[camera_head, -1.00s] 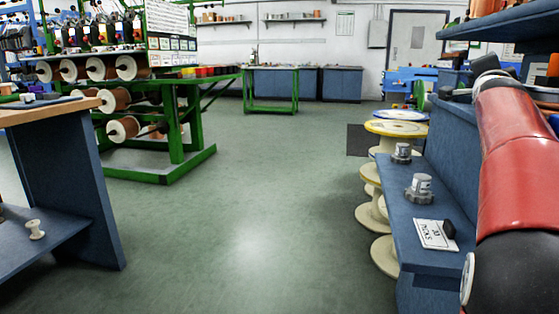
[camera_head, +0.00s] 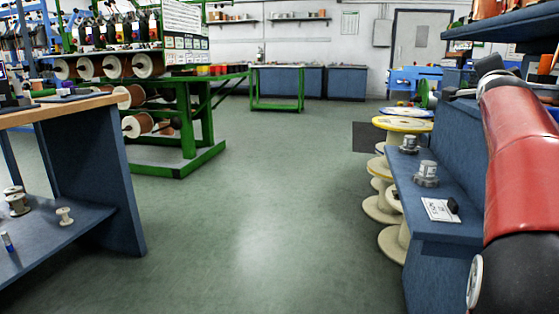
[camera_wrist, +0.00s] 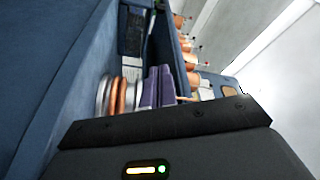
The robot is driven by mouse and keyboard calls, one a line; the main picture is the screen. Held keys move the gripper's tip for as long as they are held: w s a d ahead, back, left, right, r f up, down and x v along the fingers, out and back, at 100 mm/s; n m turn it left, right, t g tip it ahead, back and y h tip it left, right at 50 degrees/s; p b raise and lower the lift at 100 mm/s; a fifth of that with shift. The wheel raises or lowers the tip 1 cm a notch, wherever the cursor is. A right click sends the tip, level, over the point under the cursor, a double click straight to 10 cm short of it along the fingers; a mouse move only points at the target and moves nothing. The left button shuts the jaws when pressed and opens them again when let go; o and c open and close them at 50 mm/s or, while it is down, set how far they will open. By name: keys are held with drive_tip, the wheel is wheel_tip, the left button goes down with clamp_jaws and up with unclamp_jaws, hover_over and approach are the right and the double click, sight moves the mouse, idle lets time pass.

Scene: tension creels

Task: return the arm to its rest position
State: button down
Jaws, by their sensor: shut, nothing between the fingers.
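My red and black arm (camera_head: 522,150) is raised along the right side of the head view, beside a blue bench. My gripper (camera_wrist: 165,122) shows in the wrist view as a dark body with a black front edge and a small lit indicator. It is shut and holds nothing. The gripper does not show in the head view. In the wrist view, white and copper-coloured discs (camera_wrist: 118,95) and purple items (camera_wrist: 158,88) lie beyond its edge beside a blue panel (camera_wrist: 60,70); the gap cannot be told.
The blue bench (camera_head: 440,235) with weights and a card stands close on the right, large spools (camera_head: 402,124) behind it. A wood-topped bench (camera_head: 75,107) is at left, a green creel frame (camera_head: 185,150) beyond. The green floor (camera_head: 265,200) between is clear.

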drive_tip(key=s+a+f+n+g+y+p, duration=0.25)
drive_tip(key=s+a+f+n, duration=0.2)
drive_tip(key=a, duration=0.25)
drive_tip(key=s+a+f+n+g+y+p, duration=0.1)
drive_tip(key=s+a+f+n+y+p, duration=0.15)
drive_tip(key=s+a+f, duration=0.45)
drive_tip(key=s+a+f+n+g+y+p, duration=0.2)
drive_tip(key=s+a+f+n+y, duration=0.15)
drive_tip(key=a, duration=0.45)
drive_tip(key=s+a+f+n+g+p, duration=0.2)
drive_tip(key=s+a+f+n, duration=0.2)
drive_tip(key=s, duration=0.5)
drive_tip(key=s+a+f+n+g+y+p, duration=0.1)
drive_tip(key=s+a+f+n+g+p, duration=0.1)
drive_tip(key=s+f, duration=0.7)
drive_tip(key=s+a+n+g, duration=0.1)
drive_tip(key=a+n, duration=0.1)
drive_tip(key=shift+a+f+g, duration=0.2)
drive_tip(key=shift+a+g, duration=0.15)
drive_tip(key=shift+a, duration=0.05)
drive_tip(key=shift+d+y, duration=0.1)
drive_tip(key=shift+y, duration=0.15)
